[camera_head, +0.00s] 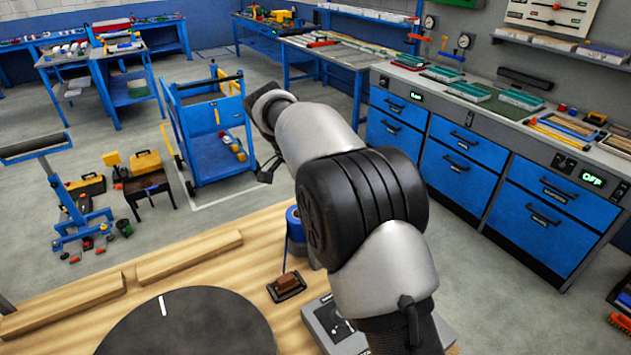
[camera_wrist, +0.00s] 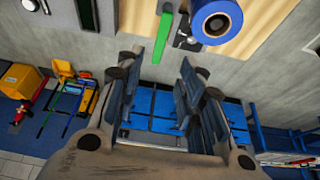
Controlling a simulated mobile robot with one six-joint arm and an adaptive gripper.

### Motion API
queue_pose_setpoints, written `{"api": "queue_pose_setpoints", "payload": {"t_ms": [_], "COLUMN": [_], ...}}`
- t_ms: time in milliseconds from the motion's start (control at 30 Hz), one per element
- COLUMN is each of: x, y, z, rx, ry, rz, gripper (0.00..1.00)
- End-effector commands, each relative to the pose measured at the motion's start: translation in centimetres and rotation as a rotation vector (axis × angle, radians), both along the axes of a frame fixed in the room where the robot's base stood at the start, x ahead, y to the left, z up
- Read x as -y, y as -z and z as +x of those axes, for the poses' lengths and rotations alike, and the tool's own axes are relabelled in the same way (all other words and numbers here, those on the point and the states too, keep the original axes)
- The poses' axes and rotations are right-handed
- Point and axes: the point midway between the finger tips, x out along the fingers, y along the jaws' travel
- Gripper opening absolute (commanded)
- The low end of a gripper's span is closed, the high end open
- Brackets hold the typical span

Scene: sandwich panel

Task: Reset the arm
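My arm rises from the lower right of the head view and reaches up and away over the wooden bench. My gripper (camera_wrist: 160,78) shows in the wrist view with its two dark fingers spread apart and clear space between them. Nothing is held between the fingers. In the head view the gripper is mostly hidden behind my own wrist; only a small dark part shows below it.
The wooden bench (camera_head: 225,262) carries a dark round disc (camera_head: 190,325), a brown block (camera_head: 287,282) on a small black holder and a blue roll (camera_head: 297,226). A blue cart (camera_head: 215,140) stands beyond. Blue drawer cabinets (camera_head: 465,150) line the right. Open floor lies between.

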Motion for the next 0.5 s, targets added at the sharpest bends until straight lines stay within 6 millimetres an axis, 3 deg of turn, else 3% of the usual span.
{"api": "queue_pose_setpoints", "payload": {"t_ms": [167, 267, 367, 500], "x": [0.4, 1.9, 4.2, 8.0], "y": [-0.6, -2.4, -5.3, -8.8], "z": [-0.3, -1.4, -3.7, -8.6], "rx": [-0.003, -0.014, -0.032, -0.056], "ry": [-0.012, -0.054, -0.135, -0.281], "rz": [0.003, 0.012, 0.029, 0.053], "gripper": [0.35, 0.35, 0.35, 0.35]}}
